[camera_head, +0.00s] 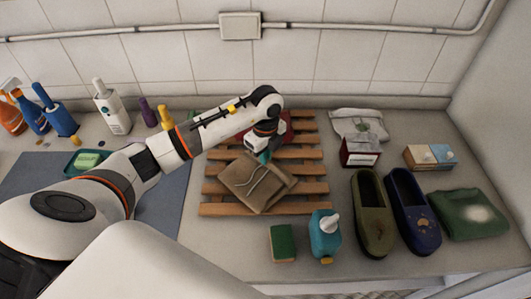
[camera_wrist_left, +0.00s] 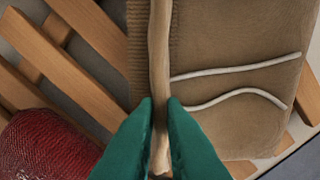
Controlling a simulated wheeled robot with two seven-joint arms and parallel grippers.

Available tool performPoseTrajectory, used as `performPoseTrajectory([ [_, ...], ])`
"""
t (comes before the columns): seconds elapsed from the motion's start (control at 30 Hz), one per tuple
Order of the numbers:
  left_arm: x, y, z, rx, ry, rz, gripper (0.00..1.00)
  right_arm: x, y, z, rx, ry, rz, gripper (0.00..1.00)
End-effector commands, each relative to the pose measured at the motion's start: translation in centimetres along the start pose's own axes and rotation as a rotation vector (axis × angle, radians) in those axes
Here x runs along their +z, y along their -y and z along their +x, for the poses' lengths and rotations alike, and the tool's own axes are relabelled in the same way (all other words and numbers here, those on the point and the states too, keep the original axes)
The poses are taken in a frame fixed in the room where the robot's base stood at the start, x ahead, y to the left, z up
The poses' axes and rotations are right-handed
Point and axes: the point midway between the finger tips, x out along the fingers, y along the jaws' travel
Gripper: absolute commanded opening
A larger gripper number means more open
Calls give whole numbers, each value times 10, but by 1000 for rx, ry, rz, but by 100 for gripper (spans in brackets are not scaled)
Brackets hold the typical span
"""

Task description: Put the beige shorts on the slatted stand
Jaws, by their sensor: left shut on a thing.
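The beige shorts (camera_head: 256,185) lie folded on the slatted stand (camera_head: 312,187), with two pale drawstrings on top. In the left wrist view the shorts (camera_wrist_left: 225,65) fill the upper right, over the wooden slats (camera_wrist_left: 65,70). My left gripper (camera_head: 264,157) is at the far edge of the shorts. Its green fingertips (camera_wrist_left: 158,105) are shut on a raised fold of the beige cloth. The arm hides part of the stand behind it. My right gripper is not in either view.
A red item (camera_head: 283,128) lies on the stand's far part, close to my gripper. Right of the stand are a red-and-white box (camera_head: 360,152), green shoe (camera_head: 372,215) and blue shoe (camera_head: 413,210). A teal bottle (camera_head: 325,236) and green sponge (camera_head: 283,243) stand in front.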

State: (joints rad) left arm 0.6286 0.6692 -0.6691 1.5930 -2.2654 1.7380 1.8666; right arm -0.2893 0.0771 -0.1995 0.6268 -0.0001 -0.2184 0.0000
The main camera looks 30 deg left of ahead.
Motion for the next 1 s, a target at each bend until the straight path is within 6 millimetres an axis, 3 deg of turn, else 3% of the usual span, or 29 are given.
performPoseTrajectory([
  [0.17,0,0,3,0,0,0,0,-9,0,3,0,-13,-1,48],
  [0.2,0,0,2,1,0,0,14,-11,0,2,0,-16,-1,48],
  [0.3,0,0,2,0,0,0,31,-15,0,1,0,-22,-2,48],
  [0.7,0,-1,-5,3,0,0,31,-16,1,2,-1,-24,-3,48],
  [0.87,-1,-2,-31,7,-1,0,31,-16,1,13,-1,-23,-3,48],
  [1.0,0,-2,-62,7,-2,1,31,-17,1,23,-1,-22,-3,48],
])
